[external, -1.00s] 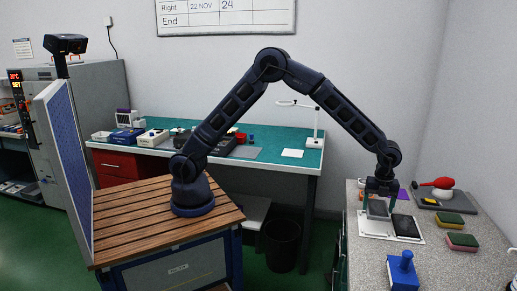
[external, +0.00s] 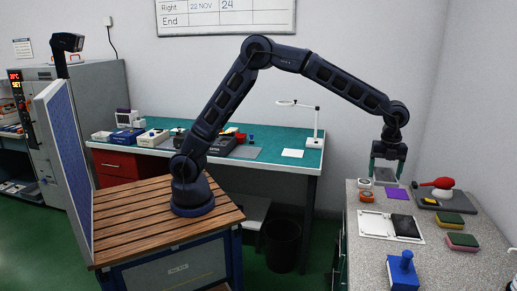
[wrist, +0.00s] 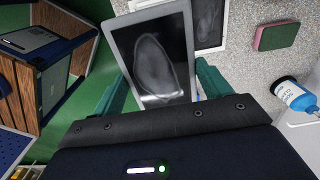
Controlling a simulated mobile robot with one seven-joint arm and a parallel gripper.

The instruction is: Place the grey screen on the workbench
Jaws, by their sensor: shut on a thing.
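My gripper (external: 387,160) is shut on the grey screen (external: 384,175) and holds it above the back of the speckled grey counter (external: 440,272). In the wrist view the screen (wrist: 150,60) is a light-framed tablet with a dark face and a pale oval smudge, between the teal fingers of my gripper (wrist: 160,92). The teal-topped workbench (external: 270,165) stands against the back wall, left of my gripper, with clutter along its top.
On the counter lie a white tray (external: 374,231) with a black screen (external: 404,225), a purple sheet (external: 403,198), sponges (external: 450,220) and a blue bottle (external: 403,272). On the workbench are boxes, a lamp (external: 315,142) and a white card (external: 292,153); bare teal shows around the card.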

